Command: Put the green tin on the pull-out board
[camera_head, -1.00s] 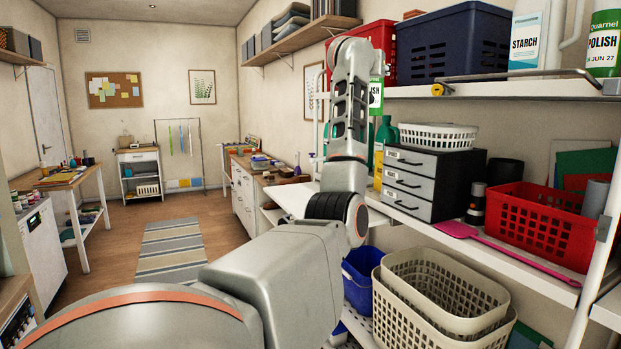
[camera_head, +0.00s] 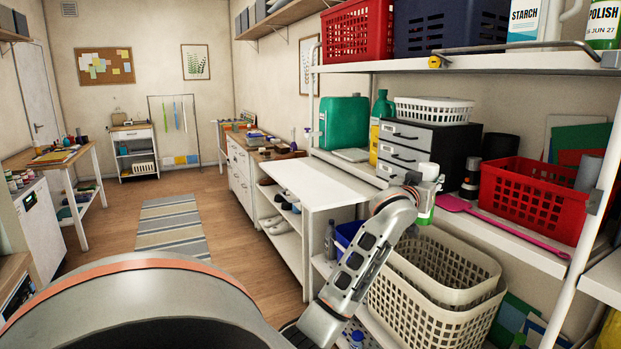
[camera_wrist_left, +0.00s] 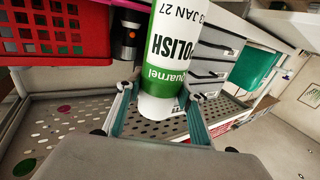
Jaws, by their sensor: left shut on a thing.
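The white tin with a green band and the word POLISH shows large in the left wrist view (camera_wrist_left: 165,70). My left gripper (camera_wrist_left: 160,108) is shut on it, with one finger on each side near its green-banded end. In the head view the tin (camera_head: 426,214) is partly hidden behind my left gripper (camera_head: 416,190), in front of the drawer unit. The white pull-out board (camera_head: 322,184) juts out from the shelving, left of the gripper, and its visible top is bare. The tin is apart from the board. My right gripper is not in view.
A grey drawer unit (camera_head: 418,145), green canister (camera_head: 344,122) and red basket (camera_head: 536,199) stand on the shelf. A pink dustpan-like tool (camera_head: 500,226) lies at its edge. Beige baskets (camera_head: 437,275) stand below. Another polish container (camera_head: 603,25) is on the upper shelf.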

